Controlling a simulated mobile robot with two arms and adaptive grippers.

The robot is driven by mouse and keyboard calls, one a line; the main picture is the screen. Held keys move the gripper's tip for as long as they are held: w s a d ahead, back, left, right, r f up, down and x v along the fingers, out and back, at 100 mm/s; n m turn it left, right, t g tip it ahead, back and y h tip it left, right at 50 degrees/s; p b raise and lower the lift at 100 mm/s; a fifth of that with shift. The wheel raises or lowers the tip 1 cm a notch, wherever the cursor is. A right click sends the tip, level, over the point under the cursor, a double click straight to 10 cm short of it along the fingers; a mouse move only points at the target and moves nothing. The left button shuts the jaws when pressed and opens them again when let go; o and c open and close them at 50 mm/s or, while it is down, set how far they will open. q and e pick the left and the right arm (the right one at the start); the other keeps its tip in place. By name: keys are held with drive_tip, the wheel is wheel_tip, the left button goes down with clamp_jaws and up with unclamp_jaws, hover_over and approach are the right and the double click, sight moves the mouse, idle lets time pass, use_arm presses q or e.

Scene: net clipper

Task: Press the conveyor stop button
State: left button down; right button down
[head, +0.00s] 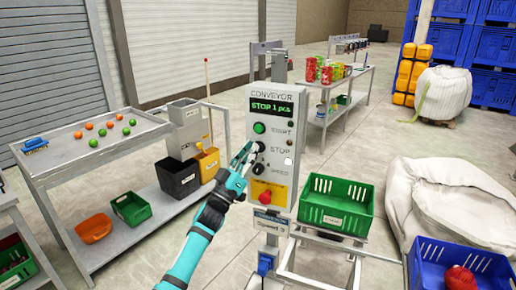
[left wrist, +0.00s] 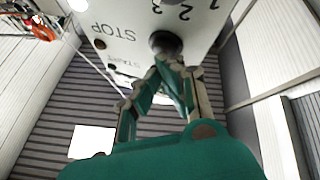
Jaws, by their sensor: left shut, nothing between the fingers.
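The grey conveyor control panel (head: 283,205) stands upright in the middle of the head view. Its display reads "STOP 1 pcs". The black round stop button (head: 260,147) sits beside the STOP label, below the green start button (head: 259,127) and above the speed knob (head: 258,168). My left gripper (head: 251,149) is shut and empty, its fingertips at the stop button. In the left wrist view the panel appears upside down, and the fingertips (left wrist: 163,62) overlap the lower edge of the dark stop button (left wrist: 165,42). I cannot tell whether they touch it. My right gripper is out of view.
A red mushroom button (head: 265,197) is lower on the panel. A green crate (head: 337,223) stands right of it. A metal table (head: 60,160) with orange and green balls is at left. White sacks (head: 425,190) and a blue crate (head: 425,255) stand at right.

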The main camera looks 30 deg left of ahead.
use_arm(q)
drive_tip(key=shift+s, duration=0.6)
drive_tip(key=shift+d, duration=0.1)
drive_tip(key=s+p, duration=0.2)
drive_tip(key=s, duration=0.1)
drive_tip(key=s+p, duration=0.1)
drive_tip(key=s, duration=0.1)
drive_tip(key=shift+d, duration=0.35)
idle(0.4)
